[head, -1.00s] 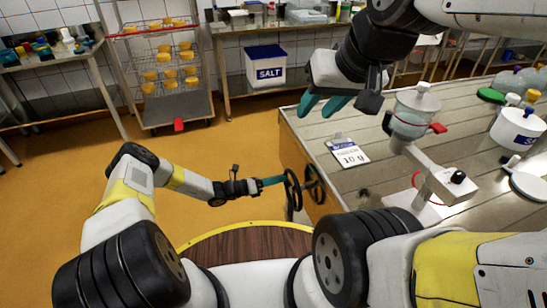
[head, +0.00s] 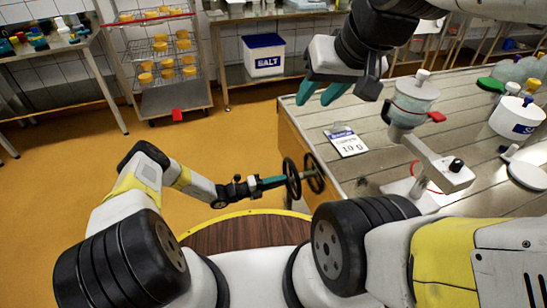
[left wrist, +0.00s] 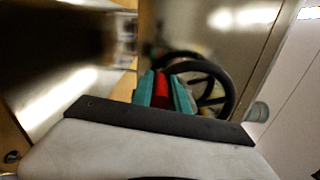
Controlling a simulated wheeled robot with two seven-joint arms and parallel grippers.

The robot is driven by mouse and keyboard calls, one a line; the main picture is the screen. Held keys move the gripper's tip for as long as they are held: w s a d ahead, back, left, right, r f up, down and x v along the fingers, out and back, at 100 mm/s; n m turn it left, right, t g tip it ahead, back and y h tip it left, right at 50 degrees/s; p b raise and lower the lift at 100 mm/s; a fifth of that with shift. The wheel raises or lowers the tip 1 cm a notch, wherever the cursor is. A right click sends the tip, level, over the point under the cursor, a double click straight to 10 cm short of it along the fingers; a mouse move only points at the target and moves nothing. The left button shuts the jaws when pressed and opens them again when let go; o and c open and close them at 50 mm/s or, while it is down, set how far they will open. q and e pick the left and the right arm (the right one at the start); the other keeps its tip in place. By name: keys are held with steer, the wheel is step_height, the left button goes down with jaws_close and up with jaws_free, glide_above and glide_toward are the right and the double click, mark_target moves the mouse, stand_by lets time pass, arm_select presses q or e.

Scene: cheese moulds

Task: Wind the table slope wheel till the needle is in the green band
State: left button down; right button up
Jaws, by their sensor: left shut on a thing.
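A black spoked handwheel (head: 292,178) stands at the near left side of the table (head: 460,105), with a second dark ring (head: 314,173) just behind it. My left gripper (head: 277,181) reaches it from the left. In the left wrist view the teal fingers (left wrist: 165,92) are shut on a red handle (left wrist: 161,86) in front of the wheel (left wrist: 228,95). My right gripper (head: 321,92) hangs above the table's far left corner, its teal fingers apart and empty. I cannot see a needle or a green band in either view.
A price card (head: 346,140), a clear jar on a stand (head: 412,97) and a white tub (head: 516,118) are on the table. A rack of yellow cheeses (head: 160,60) and a SALT bin (head: 265,54) stand behind.

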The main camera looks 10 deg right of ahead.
arm_select(q)
steer(key=shift+s+f, duration=0.1)
steer(key=shift+f, duration=0.1)
stand_by(0.4)
steer(key=c, duration=1.3)
jaws_free()
steer(key=s+a, duration=0.1)
steer(key=a, duration=0.6)
steer(key=shift+s+a, duration=0.25)
steer(key=shift+a, duration=0.1)
steer(key=shift+a, duration=0.1)
